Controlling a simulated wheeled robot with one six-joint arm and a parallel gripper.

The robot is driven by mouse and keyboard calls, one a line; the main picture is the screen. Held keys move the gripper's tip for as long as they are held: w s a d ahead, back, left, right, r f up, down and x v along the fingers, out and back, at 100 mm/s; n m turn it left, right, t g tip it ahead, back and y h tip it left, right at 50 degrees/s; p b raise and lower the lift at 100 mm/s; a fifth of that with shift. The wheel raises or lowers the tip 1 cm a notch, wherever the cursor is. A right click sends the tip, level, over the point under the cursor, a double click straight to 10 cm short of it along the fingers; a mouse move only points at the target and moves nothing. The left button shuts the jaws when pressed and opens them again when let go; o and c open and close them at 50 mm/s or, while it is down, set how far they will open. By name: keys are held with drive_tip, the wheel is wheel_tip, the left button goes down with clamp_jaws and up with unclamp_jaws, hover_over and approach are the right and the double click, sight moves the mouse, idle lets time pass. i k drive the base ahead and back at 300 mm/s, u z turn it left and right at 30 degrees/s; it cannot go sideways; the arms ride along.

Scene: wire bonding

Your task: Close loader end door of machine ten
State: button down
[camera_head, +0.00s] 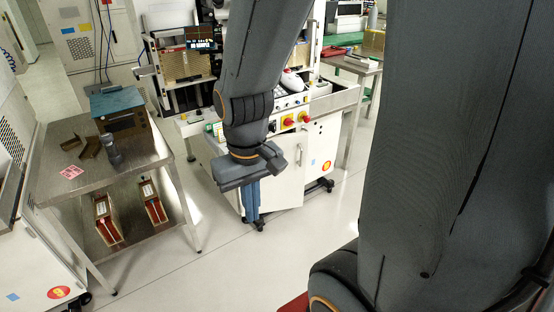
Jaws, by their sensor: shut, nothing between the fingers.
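The white machine (318,140) stands at centre, partly hidden behind my arm. It carries a small red and yellow round label (327,165) whose number is too small to read. A white door panel (286,180) with an upright handle (299,155) is on its lower front. The panel's lower edge seems to stand out from the body, as if ajar, but I cannot tell how far. My gripper (252,218) points down in front of the panel's left part, fingers together and empty. It hides that part, and I cannot tell whether it touches the panel.
A steel table (60,145) at left holds a blue-topped box (117,103), brown brackets and a dark cylinder (113,150). Two magazines (107,220) stand on its lower shelf. Another machine with a round label (58,292) is at lower left. The floor (190,265) between is clear.

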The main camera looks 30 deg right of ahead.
sight(285, 190)
drive_tip(key=z, duration=0.6)
drive_tip(key=i, duration=0.5)
drive_tip(key=z, duration=0.45)
